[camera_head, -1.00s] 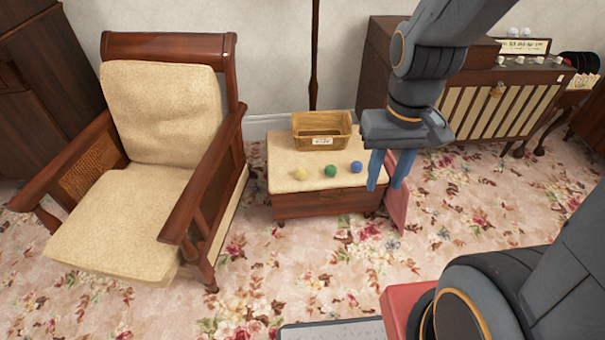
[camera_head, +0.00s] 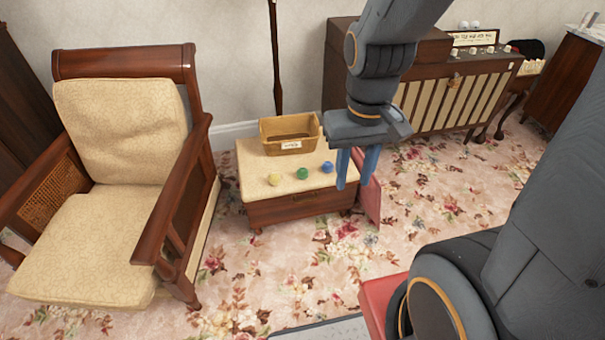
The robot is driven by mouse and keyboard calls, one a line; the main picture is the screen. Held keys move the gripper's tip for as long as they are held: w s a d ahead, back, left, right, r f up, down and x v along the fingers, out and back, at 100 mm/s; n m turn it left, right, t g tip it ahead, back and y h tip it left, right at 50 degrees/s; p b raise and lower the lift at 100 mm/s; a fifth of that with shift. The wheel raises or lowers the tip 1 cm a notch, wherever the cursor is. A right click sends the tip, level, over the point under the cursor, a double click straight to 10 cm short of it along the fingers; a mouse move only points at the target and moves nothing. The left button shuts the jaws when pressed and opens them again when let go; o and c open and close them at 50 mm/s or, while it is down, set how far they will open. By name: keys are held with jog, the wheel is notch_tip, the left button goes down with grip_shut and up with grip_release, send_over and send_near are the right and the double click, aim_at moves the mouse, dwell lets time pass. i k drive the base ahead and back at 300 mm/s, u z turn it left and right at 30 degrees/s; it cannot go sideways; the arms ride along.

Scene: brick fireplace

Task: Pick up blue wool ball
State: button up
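The blue wool ball (camera_head: 327,167) sits on the cream top of a small wooden chest (camera_head: 262,186), at the right end of a row of three balls. The green ball (camera_head: 302,173) is to its left and the yellow ball (camera_head: 274,179) is further left. My gripper (camera_head: 355,186) points down with its two blue fingers apart, open and empty. In the picture it is just right of the blue ball, by the chest's right side; its exact depth and height are hard to tell.
A tan basket (camera_head: 289,146) with a white label stands at the back of the chest top. A wooden armchair (camera_head: 110,190) stands close on the left. A reddish panel (camera_head: 369,192) is at the chest's right side. A radio cabinet (camera_head: 440,95) stands behind right.

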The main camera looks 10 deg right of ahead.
aim_at(328, 168)
jog(key=u, duration=0.45)
jog(key=k, duration=0.6)
jog(key=u, duration=0.4)
jog(key=i, duration=0.95)
jog(key=z, duration=1.2)
jog(key=i, duration=0.7)
jog(key=z, duration=0.7)
